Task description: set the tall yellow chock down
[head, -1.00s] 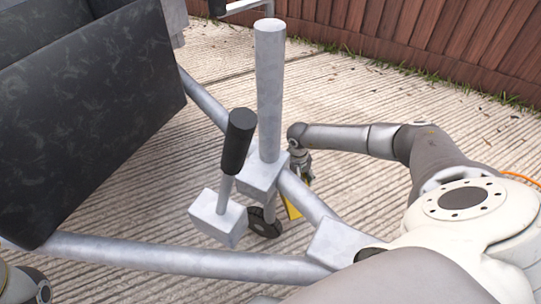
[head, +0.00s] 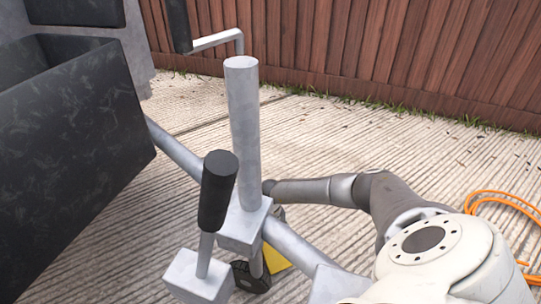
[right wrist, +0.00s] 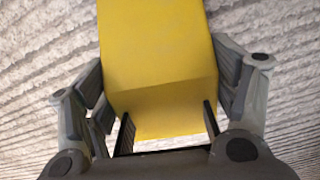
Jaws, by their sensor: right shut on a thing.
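The tall yellow chock (right wrist: 160,55) fills the middle of the right wrist view, between the fingers of my right gripper (right wrist: 165,90). The gripper is shut on it, with a finger along each side. My right gripper is mostly hidden there behind the trailer frame. I cannot tell whether the chock touches the ground or the wheel. My left gripper is out of view.
A grey metal frame with an upright post (head: 243,130) and a black-handled lever (head: 217,190) stands in front of my right arm. A dark box (head: 70,150) is at left. A wooden fence (head: 400,60) runs behind. An orange cable (head: 500,193) lies at right. Concrete between is clear.

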